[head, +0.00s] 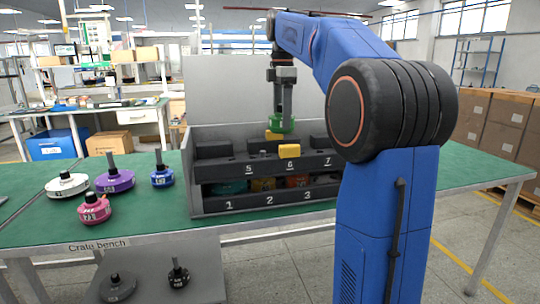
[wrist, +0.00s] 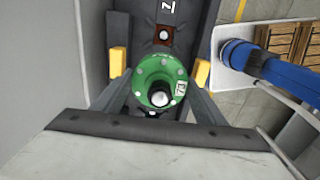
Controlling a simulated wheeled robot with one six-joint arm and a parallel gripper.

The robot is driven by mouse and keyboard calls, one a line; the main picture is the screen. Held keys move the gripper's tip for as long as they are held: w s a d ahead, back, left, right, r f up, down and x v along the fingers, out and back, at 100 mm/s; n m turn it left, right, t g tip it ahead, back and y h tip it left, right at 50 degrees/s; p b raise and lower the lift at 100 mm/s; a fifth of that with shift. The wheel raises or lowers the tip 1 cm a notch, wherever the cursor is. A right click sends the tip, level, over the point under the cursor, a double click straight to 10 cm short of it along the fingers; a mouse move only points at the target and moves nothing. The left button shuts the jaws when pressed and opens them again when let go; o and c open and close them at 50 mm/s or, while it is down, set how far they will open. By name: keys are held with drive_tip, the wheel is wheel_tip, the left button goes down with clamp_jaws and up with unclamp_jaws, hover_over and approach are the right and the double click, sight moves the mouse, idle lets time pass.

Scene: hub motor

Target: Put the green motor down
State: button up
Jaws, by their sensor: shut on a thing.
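The green motor (head: 287,127) hangs below my gripper (head: 283,113), which is shut on it, over the upper level of the grey crate (head: 196,180). It is roughly above the bay marked 6. In the wrist view the green motor (wrist: 153,70) shows its round bolted face, a shaft end and a small white label. The motor's underside and any contact with the bay floor are hidden.
White (head: 67,185), purple (head: 115,181), pink (head: 94,209) and blue (head: 162,177) motors stand on the green bench (head: 150,215) left of the crate. Lower bays 1, 2 and 3 hold coloured things, partly hidden. Dark blocks flank the middle upper bay.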

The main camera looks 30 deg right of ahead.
drive_tip(key=shift+f, duration=4.75)
drive_tip(key=shift+f, duration=0.1)
drive_tip(key=o, duration=1.4)
wheel_tip(320, 180, up, 12)
drive_tip(key=shift+r, duration=0.1)
